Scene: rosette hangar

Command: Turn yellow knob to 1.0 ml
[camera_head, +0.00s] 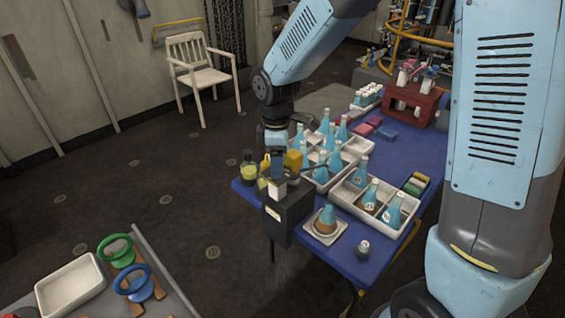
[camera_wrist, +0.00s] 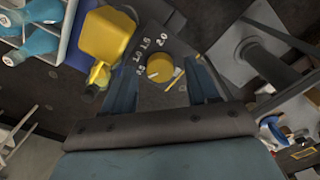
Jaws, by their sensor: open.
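The yellow knob (camera_wrist: 159,67) is a round dial on a dark panel (camera_wrist: 152,100) in the wrist view. White marks reading about 0.5, 1.0, 1.5 and 2.0 curve around its left and upper side. A small yellow mark lies at its lower right; I cannot tell the exact setting. My gripper (camera_wrist: 161,72) is open, with one finger on each side of the knob and visible gaps between. In the head view my gripper (camera_head: 275,150) points down over the dark dispenser box (camera_head: 291,213); the knob is hidden there.
A yellow container (camera_wrist: 105,37) with a nozzle stands close left of the fingers. A jar with yellow liquid (camera_head: 249,170) is beside the box. White trays (camera_head: 346,205) of blue flasks stand on the blue table (camera_head: 355,258). A white chair (camera_head: 199,75) stands behind.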

